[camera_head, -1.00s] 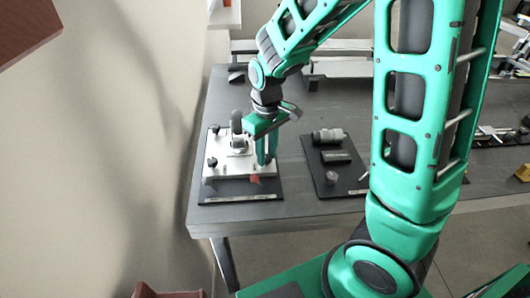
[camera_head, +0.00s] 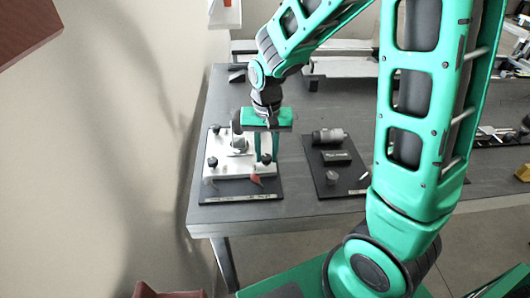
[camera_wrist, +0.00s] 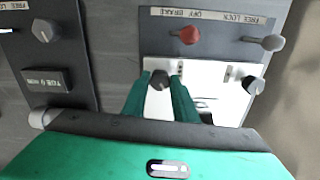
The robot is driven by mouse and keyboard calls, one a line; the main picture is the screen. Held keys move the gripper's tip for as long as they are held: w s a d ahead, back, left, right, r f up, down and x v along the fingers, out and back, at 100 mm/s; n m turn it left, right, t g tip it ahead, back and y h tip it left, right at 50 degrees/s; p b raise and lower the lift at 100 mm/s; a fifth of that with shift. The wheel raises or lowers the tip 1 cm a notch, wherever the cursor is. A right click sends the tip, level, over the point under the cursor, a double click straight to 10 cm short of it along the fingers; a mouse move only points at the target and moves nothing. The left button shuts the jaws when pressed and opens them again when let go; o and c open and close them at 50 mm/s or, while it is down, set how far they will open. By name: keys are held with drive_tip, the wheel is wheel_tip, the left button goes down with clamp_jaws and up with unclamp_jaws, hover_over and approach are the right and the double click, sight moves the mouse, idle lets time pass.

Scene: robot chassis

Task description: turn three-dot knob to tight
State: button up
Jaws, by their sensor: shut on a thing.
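My gripper (camera_wrist: 161,76) points down at the white plate (camera_head: 238,170) on the table's left end. Its two green fingers are shut on a black knob (camera_wrist: 159,82) at the plate's front right corner; the gripper also shows in the head view (camera_head: 266,157). The fingers stand on either side of the knob. Another black knob (camera_wrist: 253,85) sits at the plate's other front corner, and it shows in the head view (camera_head: 212,162).
A red knob (camera_wrist: 188,35) and a grey knob (camera_wrist: 272,43) stand on the labelled dark board's front edge. A tall grey part (camera_head: 237,123) rises behind the plate. A second dark board (camera_head: 326,180) holds a cylinder and a grey knob. The wall is close at left.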

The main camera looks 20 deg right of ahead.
sight(267, 157)
drive_tip(key=shift+w+m, duration=0.1)
drive_tip(key=shift+m, duration=0.2)
drive_tip(key=o, duration=1.1)
drive_tip(key=shift+c, duration=0.2)
drive_tip(key=shift+r, duration=0.15)
wheel_tip(267, 157, up, 10)
drive_tip(key=shift+r, duration=0.25)
drive_tip(key=s+d, duration=0.8)
drive_tip(key=s, duration=0.3)
drive_tip(key=s+d+m, duration=0.1)
drive_tip(key=s+d, duration=0.8)
drive_tip(key=s, duration=0.3)
drive_tip(key=shift+s+d+r, duration=0.15)
